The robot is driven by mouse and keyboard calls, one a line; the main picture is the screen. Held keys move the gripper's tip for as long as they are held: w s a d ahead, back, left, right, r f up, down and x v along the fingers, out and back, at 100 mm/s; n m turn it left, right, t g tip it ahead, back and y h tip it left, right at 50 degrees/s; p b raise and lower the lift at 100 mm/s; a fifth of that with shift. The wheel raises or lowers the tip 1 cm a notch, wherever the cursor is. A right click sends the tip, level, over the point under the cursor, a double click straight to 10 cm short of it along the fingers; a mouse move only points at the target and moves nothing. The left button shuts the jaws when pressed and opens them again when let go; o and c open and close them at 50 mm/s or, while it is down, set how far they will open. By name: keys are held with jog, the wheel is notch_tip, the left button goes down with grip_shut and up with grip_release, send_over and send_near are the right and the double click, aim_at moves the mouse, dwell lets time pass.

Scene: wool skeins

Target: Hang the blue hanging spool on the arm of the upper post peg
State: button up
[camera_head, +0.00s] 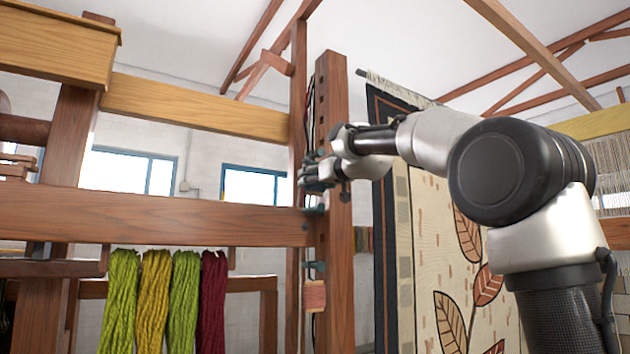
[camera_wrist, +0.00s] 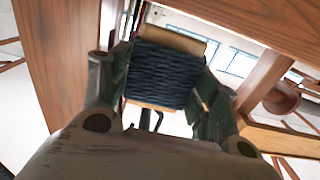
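The blue hanging spool (camera_wrist: 165,75) shows in the wrist view, wound with dark blue yarn between pale wooden ends. My gripper (camera_wrist: 163,92) has a green finger against each side of it. In the head view my gripper (camera_head: 312,178) is at the wooden post (camera_head: 334,240), just above the upper post peg (camera_head: 316,210); the spool is not clearly visible there. A dark bent piece (camera_wrist: 150,118) shows below the spool in the wrist view; I cannot tell whether it is the spool's hook or a peg.
A wooden crossbeam (camera_head: 150,215) meets the post from the left. Green, yellow and dark red skeins (camera_head: 155,300) hang at the lower left. A patterned tapestry (camera_head: 430,230) hangs right of the post.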

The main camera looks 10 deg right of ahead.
jog(key=shift+o, duration=0.7)
jog(key=shift+s, duration=0.1)
jog(key=v, duration=1.1)
jog(key=shift+s, duration=0.35)
jog(key=shift+d, duration=0.15)
